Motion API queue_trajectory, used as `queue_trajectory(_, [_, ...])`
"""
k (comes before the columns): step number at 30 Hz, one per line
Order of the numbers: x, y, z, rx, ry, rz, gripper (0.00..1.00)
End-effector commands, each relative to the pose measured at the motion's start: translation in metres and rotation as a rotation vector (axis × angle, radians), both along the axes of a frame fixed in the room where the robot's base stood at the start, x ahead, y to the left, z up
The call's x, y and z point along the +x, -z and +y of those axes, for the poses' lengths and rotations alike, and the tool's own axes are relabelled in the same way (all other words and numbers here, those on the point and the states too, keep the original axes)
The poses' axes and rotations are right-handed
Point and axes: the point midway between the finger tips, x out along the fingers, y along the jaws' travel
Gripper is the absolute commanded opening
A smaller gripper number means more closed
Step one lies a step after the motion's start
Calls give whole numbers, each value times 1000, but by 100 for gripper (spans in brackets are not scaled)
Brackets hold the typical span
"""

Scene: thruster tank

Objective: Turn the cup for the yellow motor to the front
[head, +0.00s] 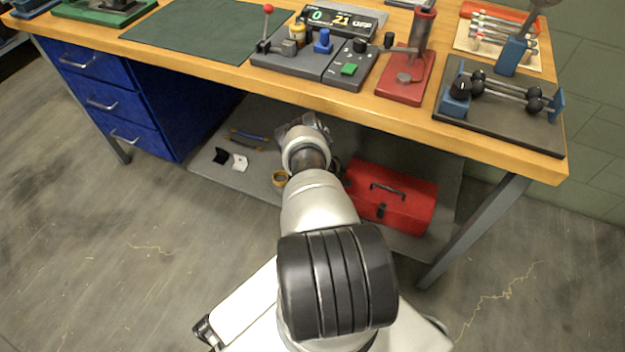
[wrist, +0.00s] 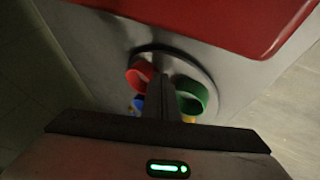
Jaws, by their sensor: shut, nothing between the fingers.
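In the wrist view a round grey turntable (wrist: 207,76) carries small coloured cups: a red cup (wrist: 139,75), a green cup (wrist: 193,97), a blue cup (wrist: 138,103) and a yellow cup (wrist: 188,118). The yellow cup is mostly hidden behind my gripper's body. My gripper (wrist: 162,85) is shut and empty, with its fingers among the cups, between red and green. I cannot tell whether they touch a cup. In the head view my arm reaches under the bench and hides the turntable.
A red toolbox (head: 408,205) stands on the lower shelf to the right, close by the turntable in the wrist view (wrist: 215,20). The wooden bench top (head: 350,105) is above my arm. Blue drawers (head: 90,65) are at left. Small black and white parts lie on the shelf.

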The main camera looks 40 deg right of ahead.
Motion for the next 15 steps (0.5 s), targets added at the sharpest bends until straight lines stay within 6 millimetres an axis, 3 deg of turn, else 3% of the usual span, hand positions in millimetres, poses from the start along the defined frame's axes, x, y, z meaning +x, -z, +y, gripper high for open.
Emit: queue_trajectory(15, [2,0,-7,-1,1,0,0])
